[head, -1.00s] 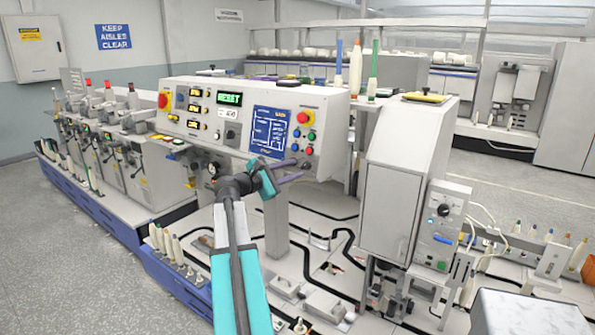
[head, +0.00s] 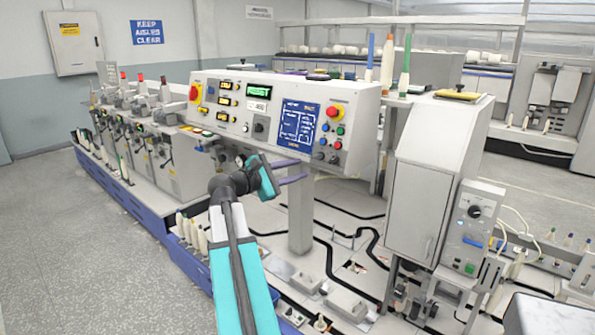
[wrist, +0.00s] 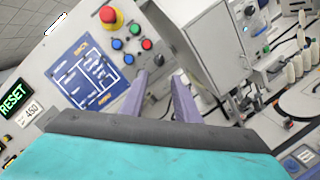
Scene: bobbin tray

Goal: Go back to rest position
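My gripper (head: 302,171) is in the middle of the head view, in front of the lower edge of the control panel (head: 258,125). Its two purple fingers are spread apart with nothing between them. In the wrist view the fingers (wrist: 158,92) also stand apart and empty, with the panel's blue screen (wrist: 90,72) and red emergency button (wrist: 109,15) beyond them to the left. My teal arm reaches up from the bottom of the head view. No bobbin is in the gripper.
A grey cabinet (head: 430,165) with a small control box (head: 474,228) stands right of the gripper. White bobbins (head: 190,230) stand on pegs at the lower left. A grey support post (head: 301,215) rises under the panel. Open floor (head: 70,235) lies to the left.

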